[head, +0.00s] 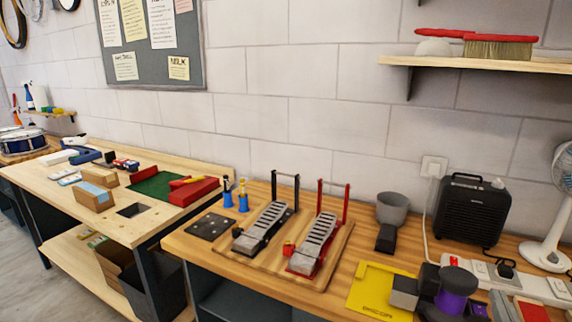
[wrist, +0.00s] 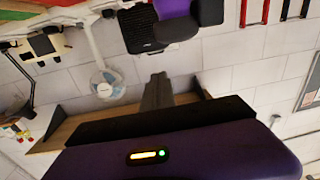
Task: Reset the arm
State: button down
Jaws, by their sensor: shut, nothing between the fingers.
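My gripper (wrist: 157,90) shows in the wrist view as grey fingers closed together, with nothing between them. The wrist view is upside down. In the head view my folded purple and grey arm is at the lower right, over the bench's front; the fingertips cannot be made out there.
On the wooden bench (head: 235,262) stand two drum pedals (head: 268,222) (head: 316,240), a yellow tray (head: 368,292), a grey bowl-like thing (head: 392,208), a black heater (head: 470,210) and a white fan (head: 548,250). A wall shelf (head: 500,63) holds brushes. A second bench (head: 60,185) is at left.

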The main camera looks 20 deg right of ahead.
jog(key=s+a+f+n+t+y, duration=0.2)
jog(key=a+n+y, duration=0.1)
jog(key=a, duration=0.7)
jog(key=s+a+f+n+t+y, duration=0.2)
jog(key=a+y, duration=0.1)
jog(key=a, duration=0.7)
jog(key=s+a+f+n+g+y, duration=0.1)
jog(key=s+a+f+n+y, duration=0.1)
jog(key=s+a, duration=0.4)
jog(key=s+a+f+n+y, duration=0.1)
jog(key=s+a+f+y, duration=0.2)
jog(key=s+a+y, duration=0.2)
jog(key=s+a, duration=0.2)
jog(key=s, duration=0.1)
jog(key=shift+f+n+g, duration=0.3)
jog(key=shift+n+g, duration=0.1)
jog(key=shift+s, duration=0.1)
